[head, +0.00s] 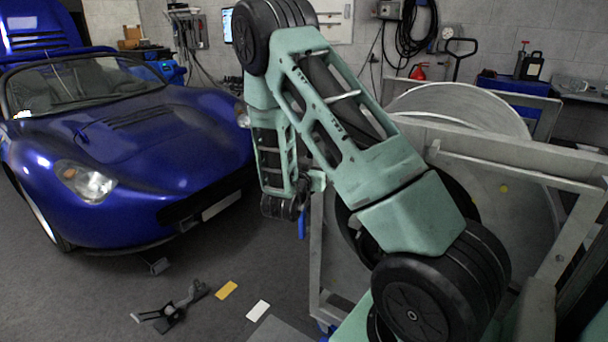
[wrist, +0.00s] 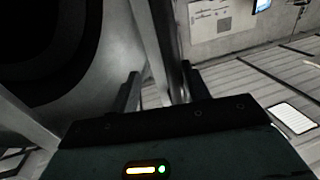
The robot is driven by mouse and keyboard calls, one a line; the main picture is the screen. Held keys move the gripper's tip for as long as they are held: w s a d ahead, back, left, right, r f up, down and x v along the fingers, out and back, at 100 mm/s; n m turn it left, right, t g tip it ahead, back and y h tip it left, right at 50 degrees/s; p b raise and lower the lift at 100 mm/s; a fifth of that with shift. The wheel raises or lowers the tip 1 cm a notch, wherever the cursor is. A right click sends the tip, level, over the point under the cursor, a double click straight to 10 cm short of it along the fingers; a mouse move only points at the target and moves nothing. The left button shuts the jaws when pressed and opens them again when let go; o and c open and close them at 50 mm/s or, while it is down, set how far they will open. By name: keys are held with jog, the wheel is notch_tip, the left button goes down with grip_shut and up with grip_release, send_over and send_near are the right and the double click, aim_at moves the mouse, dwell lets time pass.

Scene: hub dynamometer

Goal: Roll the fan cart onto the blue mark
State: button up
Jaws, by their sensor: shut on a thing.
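The fan cart (head: 492,150) is a large grey metal frame around a round drum at the right of the head view. Its frame and the dark round opening fill the left of the wrist view (wrist: 150,45). My gripper (head: 317,181) is at the cart's left upright, partly hidden behind my arm. In the wrist view my two dark fingers (wrist: 163,92) are shut on a grey upright of the frame. I cannot make out a blue mark on the floor for certain. A small blue strip (head: 301,223) shows below my gripper; I cannot tell what it is.
A blue sports car (head: 130,140) stands at the left. A yellow patch (head: 227,290), a white patch (head: 258,310) and a dark jack-like tool (head: 172,308) are on the floor in front. Open floor lies between car and cart. Benches and a red extinguisher (head: 418,72) are behind.

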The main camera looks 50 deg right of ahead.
jog(key=b+v, duration=0.1)
jog(key=v, duration=1.6)
jog(key=shift+a, duration=0.15)
